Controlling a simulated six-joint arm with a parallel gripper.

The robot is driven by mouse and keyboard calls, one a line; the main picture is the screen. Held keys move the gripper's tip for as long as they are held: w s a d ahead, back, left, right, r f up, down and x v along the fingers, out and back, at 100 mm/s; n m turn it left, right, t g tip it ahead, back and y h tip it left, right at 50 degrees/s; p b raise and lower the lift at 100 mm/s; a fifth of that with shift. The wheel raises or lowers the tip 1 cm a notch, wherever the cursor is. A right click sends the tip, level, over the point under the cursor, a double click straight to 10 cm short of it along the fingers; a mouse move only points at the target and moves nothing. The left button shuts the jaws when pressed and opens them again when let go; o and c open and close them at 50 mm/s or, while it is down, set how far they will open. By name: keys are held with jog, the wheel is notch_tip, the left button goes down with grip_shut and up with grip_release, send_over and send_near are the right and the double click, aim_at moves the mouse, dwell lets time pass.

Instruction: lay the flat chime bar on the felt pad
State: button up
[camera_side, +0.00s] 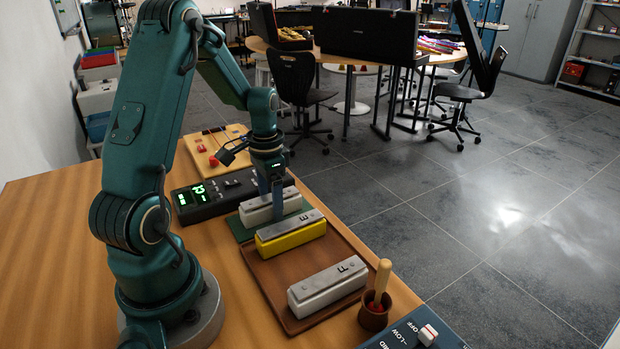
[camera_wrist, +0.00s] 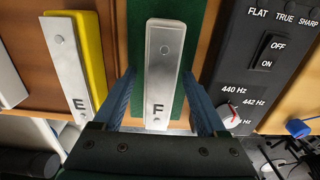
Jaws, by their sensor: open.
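A grey chime bar marked F (camera_wrist: 158,75) lies on the green felt pad (camera_wrist: 200,45). In the side view this bar (camera_side: 257,212) sits on the pad (camera_side: 238,229), behind a yellow chime bar (camera_side: 290,238). The yellow bar, marked E, also shows in the wrist view (camera_wrist: 92,50). A second grey bar marked F (camera_side: 327,287) lies at the front of the brown tray (camera_side: 270,280). My gripper (camera_side: 271,198) is open and lowered over the bar on the pad. In the wrist view its fingers (camera_wrist: 160,80) stand either side of that bar, with gaps.
A black tuner box (camera_side: 205,200) with green digits stands beyond the pad; its switch panel (camera_wrist: 262,70) is near in the wrist view. A mallet (camera_side: 382,280) stands in a brown cup (camera_side: 373,317) beside the tray. A blue switch box (camera_side: 405,338) is at the front. The table's left side is clear.

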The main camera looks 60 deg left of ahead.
jog(key=shift+r, duration=0.1)
notch_tip(320, 180, up, 11)
jog(key=s+d+r+t, duration=0.1)
jog(key=s+d+t, duration=0.1)
jog(key=d, duration=0.7)
jog(key=s+d+r+t, duration=0.2)
jog(key=s+d, duration=0.3)
jog(key=d, duration=0.4)
jog(key=shift+d+r+t, duration=0.25)
jog(key=shift+d+t, duration=0.15)
jog(key=shift+t, duration=0.4)
